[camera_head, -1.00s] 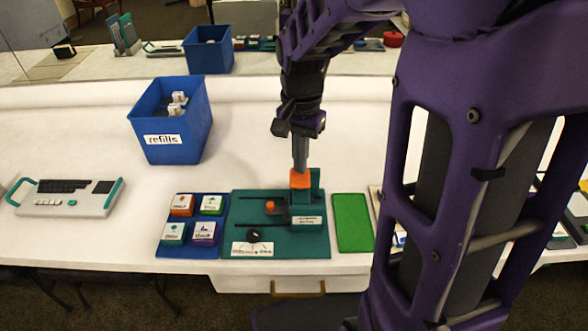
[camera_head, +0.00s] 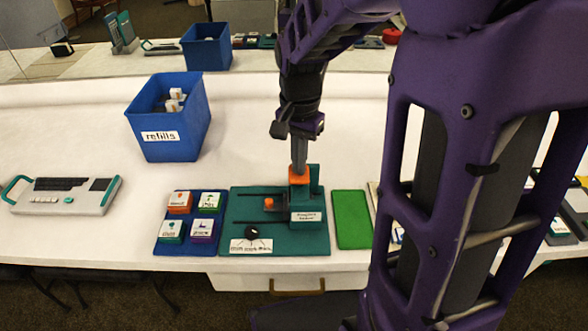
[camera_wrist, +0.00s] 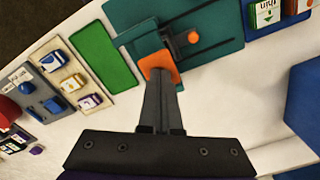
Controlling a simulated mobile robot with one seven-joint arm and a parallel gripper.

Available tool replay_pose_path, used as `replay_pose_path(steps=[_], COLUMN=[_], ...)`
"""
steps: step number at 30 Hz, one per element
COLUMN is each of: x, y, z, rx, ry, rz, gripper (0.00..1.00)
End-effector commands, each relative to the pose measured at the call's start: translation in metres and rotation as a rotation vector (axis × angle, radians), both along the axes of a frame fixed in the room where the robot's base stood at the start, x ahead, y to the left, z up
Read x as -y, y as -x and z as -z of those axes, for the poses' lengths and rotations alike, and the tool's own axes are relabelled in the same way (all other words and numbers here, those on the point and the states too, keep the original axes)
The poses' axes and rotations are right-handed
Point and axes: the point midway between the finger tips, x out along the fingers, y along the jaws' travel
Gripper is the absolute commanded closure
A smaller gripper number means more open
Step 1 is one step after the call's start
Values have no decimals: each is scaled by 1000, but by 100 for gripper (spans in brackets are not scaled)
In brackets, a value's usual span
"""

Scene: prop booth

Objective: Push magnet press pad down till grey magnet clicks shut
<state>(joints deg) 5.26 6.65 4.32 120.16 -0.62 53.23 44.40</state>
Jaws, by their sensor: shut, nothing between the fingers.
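The magnet press is a teal device (camera_head: 250,225) on the table, with a labelled front block (camera_head: 308,216) and an upright teal post at its back right. Its orange press pad (camera_head: 299,175) sits on top of the block. My gripper (camera_head: 299,168) is shut and points down, its fingertips at the pad and seeming to touch it. In the wrist view the shut fingers (camera_wrist: 159,78) overlap the orange pad (camera_wrist: 158,64). I cannot make out the grey magnet itself.
A blue tray (camera_head: 186,242) with several labelled blocks lies left of the press, and a green mat (camera_head: 351,218) lies right. A blue refills bin (camera_head: 183,145) stands behind left. A grey and teal console (camera_head: 63,209) is far left. White table is clear between them.

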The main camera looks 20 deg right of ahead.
Motion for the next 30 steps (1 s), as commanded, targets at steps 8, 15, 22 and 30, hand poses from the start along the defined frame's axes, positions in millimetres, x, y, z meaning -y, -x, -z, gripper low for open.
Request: replay_pose_path(steps=[8,15,22,30], x=[0,0,0,0], y=[0,0,0,0], z=[10,15,5,-15], rx=[-1,0,0,0], ry=[0,0,0,0], rz=[0,0,0,0], gripper=[100,100,100,100])
